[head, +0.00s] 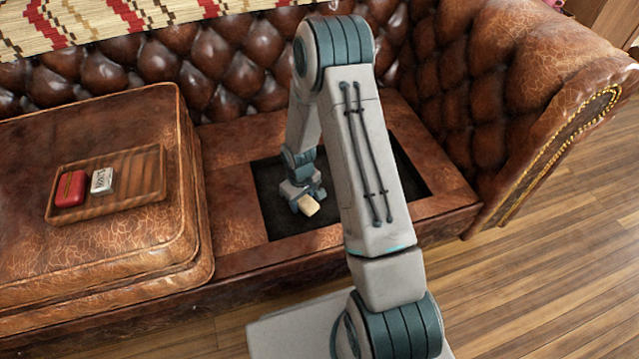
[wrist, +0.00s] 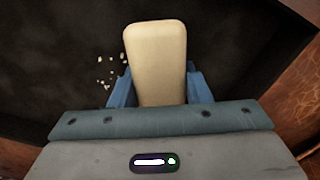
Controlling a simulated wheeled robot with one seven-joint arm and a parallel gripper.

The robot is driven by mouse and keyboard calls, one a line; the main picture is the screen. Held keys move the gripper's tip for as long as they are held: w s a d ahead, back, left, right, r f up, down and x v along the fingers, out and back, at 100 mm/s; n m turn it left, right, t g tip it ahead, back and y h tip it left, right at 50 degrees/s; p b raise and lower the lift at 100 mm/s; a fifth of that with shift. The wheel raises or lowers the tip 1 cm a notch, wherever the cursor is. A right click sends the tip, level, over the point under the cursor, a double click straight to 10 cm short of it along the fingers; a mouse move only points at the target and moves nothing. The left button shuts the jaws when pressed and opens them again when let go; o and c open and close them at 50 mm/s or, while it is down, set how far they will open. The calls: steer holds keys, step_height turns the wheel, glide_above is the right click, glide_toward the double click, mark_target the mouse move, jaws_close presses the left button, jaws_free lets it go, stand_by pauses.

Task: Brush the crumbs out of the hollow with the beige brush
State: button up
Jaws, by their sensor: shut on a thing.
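The beige brush (wrist: 156,62) is a pale rounded block, held between the blue fingers of my gripper (wrist: 158,88) in the wrist view. In the head view the brush (head: 309,206) hangs below my gripper (head: 305,193), over the dark hollow (head: 280,222) in the sofa seat. Several small pale crumbs (wrist: 106,75) lie on the dark floor of the hollow, left of the brush in the wrist view. I cannot tell whether the brush touches the floor. My arm hides the middle of the hollow, and no crumbs can be made out in the head view.
A brown leather cushion (head: 90,245) sits left of the hollow. On it a wooden tray (head: 130,196) holds a red item (head: 70,188) and a white box (head: 102,180). The tufted backrest (head: 240,70) rises behind, and the armrest (head: 540,100) stands to the right.

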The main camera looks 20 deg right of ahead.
steer(key=shift+r+p, duration=1.8)
steer(key=shift+r, duration=0.95)
